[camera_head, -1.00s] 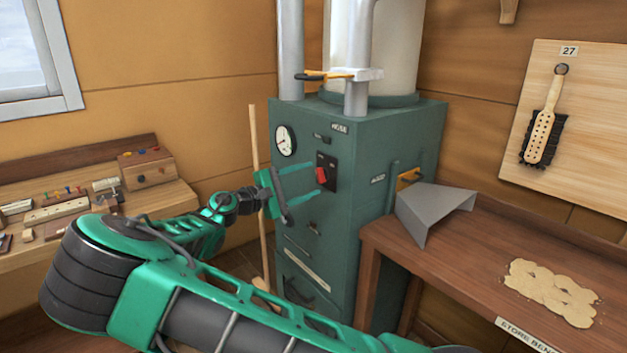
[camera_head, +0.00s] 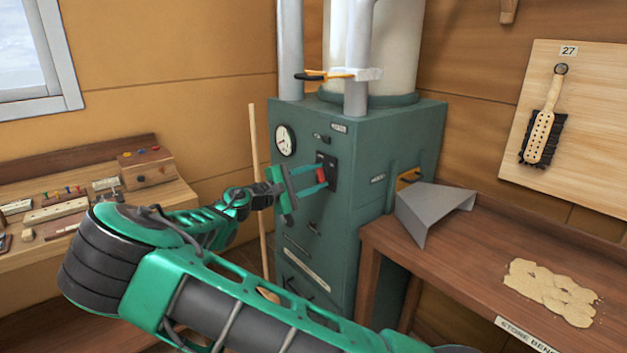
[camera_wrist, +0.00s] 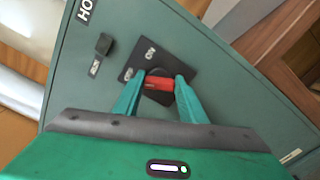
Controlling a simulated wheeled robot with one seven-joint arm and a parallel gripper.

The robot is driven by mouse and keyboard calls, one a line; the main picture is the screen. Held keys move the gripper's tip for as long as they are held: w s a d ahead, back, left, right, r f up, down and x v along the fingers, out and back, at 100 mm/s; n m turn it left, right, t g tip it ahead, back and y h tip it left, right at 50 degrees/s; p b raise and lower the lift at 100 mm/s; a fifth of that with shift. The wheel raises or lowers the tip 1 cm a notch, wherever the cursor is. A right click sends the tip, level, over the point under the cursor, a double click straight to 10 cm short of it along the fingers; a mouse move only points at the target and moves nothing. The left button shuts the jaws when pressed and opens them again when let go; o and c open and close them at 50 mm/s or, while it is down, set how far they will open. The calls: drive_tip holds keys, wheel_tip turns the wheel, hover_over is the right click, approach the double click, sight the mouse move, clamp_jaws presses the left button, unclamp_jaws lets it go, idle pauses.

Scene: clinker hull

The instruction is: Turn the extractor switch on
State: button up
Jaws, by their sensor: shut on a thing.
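The extractor switch is a red knob (camera_wrist: 159,84) on a black plate (camera_wrist: 165,54), on the front of the green cabinet (camera_head: 345,245). In the head view the red knob (camera_head: 320,175) shows between my fingertips. My gripper (camera_head: 318,176) reaches the cabinet front from the left. In the wrist view my gripper (camera_wrist: 160,82) has one finger on each side of the knob and is shut on it. The red bar lies roughly level across the wrist picture.
A round gauge (camera_head: 284,140) and a small dark lever (camera_wrist: 103,45) sit near the switch. A wooden pole (camera_head: 258,180) leans at the cabinet's left.

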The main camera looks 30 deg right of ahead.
drive_tip(key=shift+f, duration=0.1)
drive_tip(key=m, duration=0.6)
drive_tip(key=shift+f+m, duration=0.25)
drive_tip(key=shift+m, duration=0.05)
drive_tip(key=m, duration=0.5)
drive_tip(key=shift+a+f, duration=0.1)
drive_tip(key=shift+f, duration=0.15)
idle(0.3)
drive_tip(key=o, duration=1.1)
drive_tip(key=shift+a, duration=0.1)
drive_tip(key=shift+c, duration=0.2)
drive_tip(key=shift+r, duration=0.15)
drive_tip(key=s+a, duration=0.2)
drive_tip(key=a, duration=0.8)
drive_tip(key=shift+a, duration=0.3)
